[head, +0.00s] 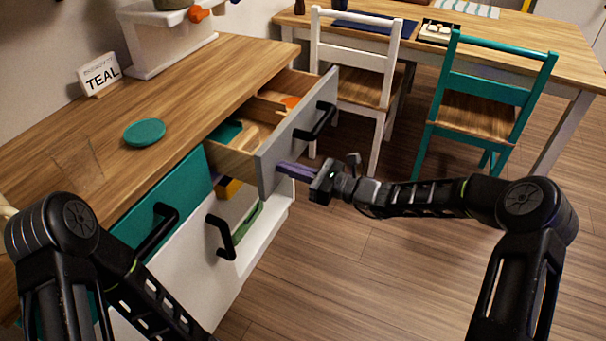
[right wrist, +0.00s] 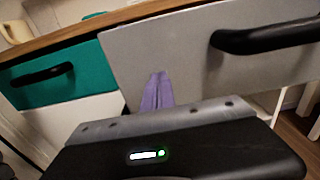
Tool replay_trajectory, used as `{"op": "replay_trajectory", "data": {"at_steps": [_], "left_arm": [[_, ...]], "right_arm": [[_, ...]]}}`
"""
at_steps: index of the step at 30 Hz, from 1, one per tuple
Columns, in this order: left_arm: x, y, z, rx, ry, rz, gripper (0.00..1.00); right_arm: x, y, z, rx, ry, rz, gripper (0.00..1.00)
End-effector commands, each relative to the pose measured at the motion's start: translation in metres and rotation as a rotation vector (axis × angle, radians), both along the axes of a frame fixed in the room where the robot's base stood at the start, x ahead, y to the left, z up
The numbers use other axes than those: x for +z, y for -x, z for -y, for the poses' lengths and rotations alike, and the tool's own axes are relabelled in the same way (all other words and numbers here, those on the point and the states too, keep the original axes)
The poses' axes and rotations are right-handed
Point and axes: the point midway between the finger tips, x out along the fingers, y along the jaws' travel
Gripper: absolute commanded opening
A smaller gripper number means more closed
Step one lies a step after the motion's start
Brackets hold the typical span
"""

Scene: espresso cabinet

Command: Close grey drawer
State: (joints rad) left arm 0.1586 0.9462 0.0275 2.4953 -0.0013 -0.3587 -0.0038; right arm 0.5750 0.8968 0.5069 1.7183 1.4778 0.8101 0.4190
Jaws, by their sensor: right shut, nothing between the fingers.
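The grey drawer (head: 275,158) is pulled out of the wooden-topped cabinet, with its black handle (head: 315,121) on the front. Inside show a teal item and an orange item (head: 290,101). My right gripper (head: 293,170) has its purple fingers together and empty. They point at the lower part of the grey front, left of and below the handle. In the right wrist view the fingers (right wrist: 158,92) overlap the grey front (right wrist: 160,50); I cannot tell whether they touch it. My left arm is at the lower left; its gripper is out of view.
The teal drawer (head: 187,186) beside it looks shut. Below, a white front (head: 175,260) with a black handle stands by a space holding yellow and green things. A white chair (head: 360,85) stands close behind the grey drawer. Open floor lies in front.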

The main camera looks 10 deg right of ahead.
Motion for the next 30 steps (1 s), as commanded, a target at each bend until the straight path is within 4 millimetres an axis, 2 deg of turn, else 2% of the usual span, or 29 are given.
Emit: {"op": "replay_trajectory", "data": {"at_steps": [18,24,30], "left_arm": [[-0.028,0.000,0.000,0.002,0.000,-0.001,1.00],[-0.033,0.000,0.000,0.003,0.000,-0.001,1.00],[-0.035,0.000,0.000,0.003,0.000,-0.001,1.00]], "right_arm": [[-0.002,-0.059,-0.096,0.002,-0.002,0.001,0.00],[-0.001,-0.073,-0.116,0.001,-0.001,0.002,0.00],[0.000,-0.079,-0.126,0.000,-0.001,0.000,0.00]]}}
